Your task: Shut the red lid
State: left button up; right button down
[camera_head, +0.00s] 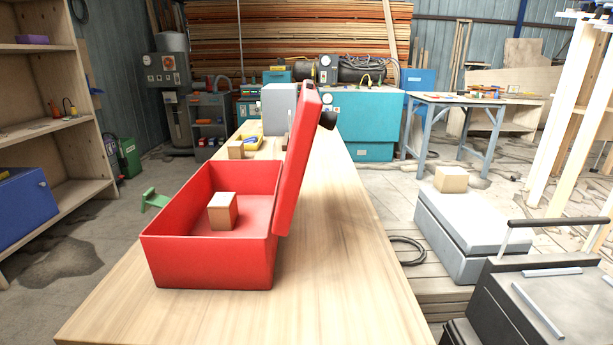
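A red box (207,264) stands open on the wooden table, left of the table's middle. Its red lid (299,165) is hinged on the box's right side and stands up, leaning slightly to the right. A small wooden block (222,211) sits inside the box. Neither of my grippers shows in the head view.
The wooden table (335,290) is clear to the right of and in front of the box. Behind the box, a small wooden block (236,149), a yellow-and-blue item (250,142) and a grey box (279,108) stand on the table. A green clamp-like item (153,199) is at the left edge.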

aim_at(309, 114)
jog(key=i+l+u, duration=0.15)
jog(key=l+u, duration=0.25)
jog(key=l, duration=0.3)
jog(key=l+u, duration=0.45)
jog(key=l, duration=0.25)
jog(key=l+u, duration=0.4)
jog(key=l, duration=0.35)
